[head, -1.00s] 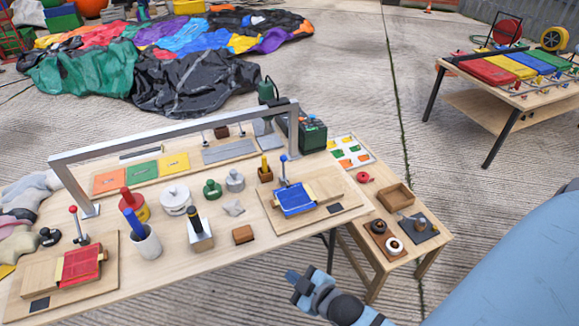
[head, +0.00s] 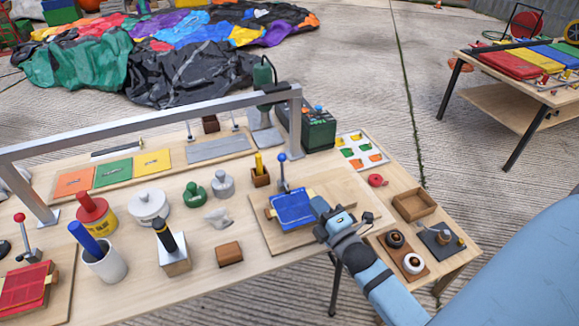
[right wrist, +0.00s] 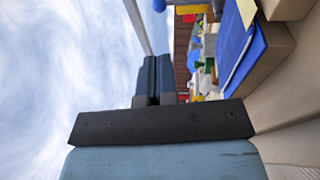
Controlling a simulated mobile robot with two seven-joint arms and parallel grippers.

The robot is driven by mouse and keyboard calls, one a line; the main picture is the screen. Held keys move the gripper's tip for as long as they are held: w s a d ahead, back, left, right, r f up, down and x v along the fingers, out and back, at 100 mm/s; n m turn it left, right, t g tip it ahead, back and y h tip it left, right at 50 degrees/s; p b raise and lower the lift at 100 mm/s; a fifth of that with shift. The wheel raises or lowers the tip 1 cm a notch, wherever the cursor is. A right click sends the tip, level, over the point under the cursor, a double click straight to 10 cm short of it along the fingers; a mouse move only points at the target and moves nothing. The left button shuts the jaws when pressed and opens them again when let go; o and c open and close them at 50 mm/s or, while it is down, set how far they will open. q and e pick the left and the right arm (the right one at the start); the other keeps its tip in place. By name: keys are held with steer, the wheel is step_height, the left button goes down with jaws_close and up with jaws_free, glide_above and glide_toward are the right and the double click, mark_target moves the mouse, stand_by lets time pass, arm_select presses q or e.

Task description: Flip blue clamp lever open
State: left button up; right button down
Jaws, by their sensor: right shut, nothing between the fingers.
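The blue clamp (head: 292,208) sits on a wooden board (head: 262,232) at the right part of the workbench. My right gripper (head: 318,207) is shut and empty, close to the right edge of the blue pad. I cannot tell whether it touches the pad. In the right wrist view, the shut fingers (right wrist: 156,78) show with the blue pad (right wrist: 240,48) to their right and the blue ball (right wrist: 159,5) at the top. My left gripper is not in view.
A red clamp (head: 25,288) stands at the bench's left end. A metal frame (head: 150,133) spans the bench. A mug (head: 104,262), a wooden block (head: 229,254) and several pots stand left of the blue clamp.

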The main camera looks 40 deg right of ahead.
mark_target(284, 160)
steer(key=shift+s+a, duration=0.1)
steer(key=shift+r, duration=0.1)
steer(key=w, duration=0.4)
steer(key=w+r, duration=0.1)
steer(key=w, duration=0.4)
steer(key=w+d, duration=0.1)
steer(key=w, duration=0.4)
steer(key=shift+r, duration=0.4)
